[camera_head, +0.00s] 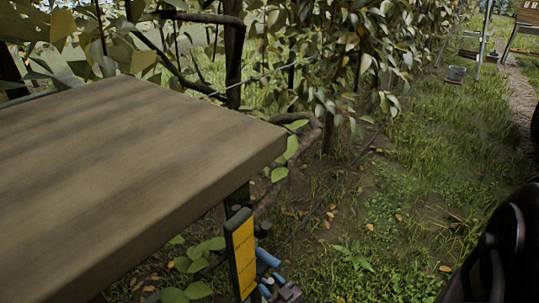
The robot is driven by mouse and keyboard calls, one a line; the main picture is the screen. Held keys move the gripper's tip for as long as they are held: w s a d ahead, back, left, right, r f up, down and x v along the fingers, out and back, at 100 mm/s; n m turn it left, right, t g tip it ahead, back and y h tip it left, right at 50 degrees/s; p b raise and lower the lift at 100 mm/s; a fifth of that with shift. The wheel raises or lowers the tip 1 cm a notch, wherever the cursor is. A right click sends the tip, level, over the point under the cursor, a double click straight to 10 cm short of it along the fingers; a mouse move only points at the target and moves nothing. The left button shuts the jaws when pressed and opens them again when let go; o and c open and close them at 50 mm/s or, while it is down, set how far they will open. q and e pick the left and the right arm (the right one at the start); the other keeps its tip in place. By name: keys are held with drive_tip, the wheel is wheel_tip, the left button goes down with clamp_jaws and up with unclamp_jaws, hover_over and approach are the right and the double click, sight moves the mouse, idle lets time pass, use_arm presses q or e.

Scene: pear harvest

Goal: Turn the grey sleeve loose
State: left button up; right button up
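No grey sleeve can be told for sure. Low in the middle, blue tube pieces (268,260) with a dark grey part (288,292) at their lower end show beside a yellow panel (243,255) with a dark edge. The bottom of the picture cuts them off, and I cannot tell if the grey part is the sleeve. A black curved part of my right arm (500,255) fills the lower right corner, well apart from the blue tubes. Its fingertips cannot be made out. My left gripper is not in view.
A wooden tabletop (110,165) fills the left, its right corner close above the yellow panel. Leafy branches and wires (335,60) run behind it. Open grass (410,200) lies to the right. Hanging containers (456,74) and a wooden box stand far back right.

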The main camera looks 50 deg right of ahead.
drive_tip(key=c, duration=0.8)
